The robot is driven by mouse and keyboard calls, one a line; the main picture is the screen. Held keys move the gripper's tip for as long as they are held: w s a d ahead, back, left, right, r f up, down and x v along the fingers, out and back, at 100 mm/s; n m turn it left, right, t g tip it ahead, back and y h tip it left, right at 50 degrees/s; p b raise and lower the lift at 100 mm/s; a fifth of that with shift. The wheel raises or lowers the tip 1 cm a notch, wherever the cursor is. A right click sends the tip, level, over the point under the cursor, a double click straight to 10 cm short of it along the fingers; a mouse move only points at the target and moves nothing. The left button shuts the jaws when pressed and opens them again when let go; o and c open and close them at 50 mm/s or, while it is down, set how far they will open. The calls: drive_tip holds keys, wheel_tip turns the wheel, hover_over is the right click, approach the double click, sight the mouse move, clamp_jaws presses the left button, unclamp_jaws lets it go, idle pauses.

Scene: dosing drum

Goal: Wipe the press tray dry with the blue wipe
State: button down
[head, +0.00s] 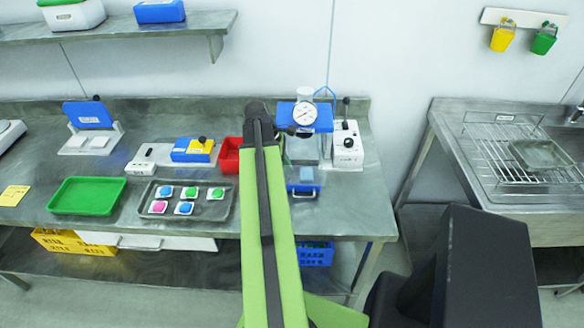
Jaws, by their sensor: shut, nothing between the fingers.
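A bench press (322,118) with a blue head and a round dial gauge stands at the back of the bench, partly behind my green arm. Below it is a blue item with a pale top (306,174); I cannot tell whether this is the blue wipe or a holder. A grey-green tray (541,155) lies on the wire rack over the sink at right; I cannot tell whether it is the press tray or whether it is wet. My arm reaches up across the bench to a dark joint. My gripper's fingers cannot be made out.
Left of my arm are a red bin (230,155), a dark tray of coloured pieces (226,211), a green tray (88,195) and a blue-topped device (193,150). A white control box (347,147) stands beside the press. A gap separates bench and sink.

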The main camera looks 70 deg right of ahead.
drive_tip(key=shift+w+a+r+p, duration=0.15)
drive_tip(key=shift+w+r+p, duration=0.3)
drive_tip(key=shift+r+p, duration=0.15)
wheel_tip(320, 180, up, 16)
drive_tip(key=d+p, duration=0.2)
drive_tip(key=p, duration=1.4)
drive_tip(key=shift+w, duration=0.35)
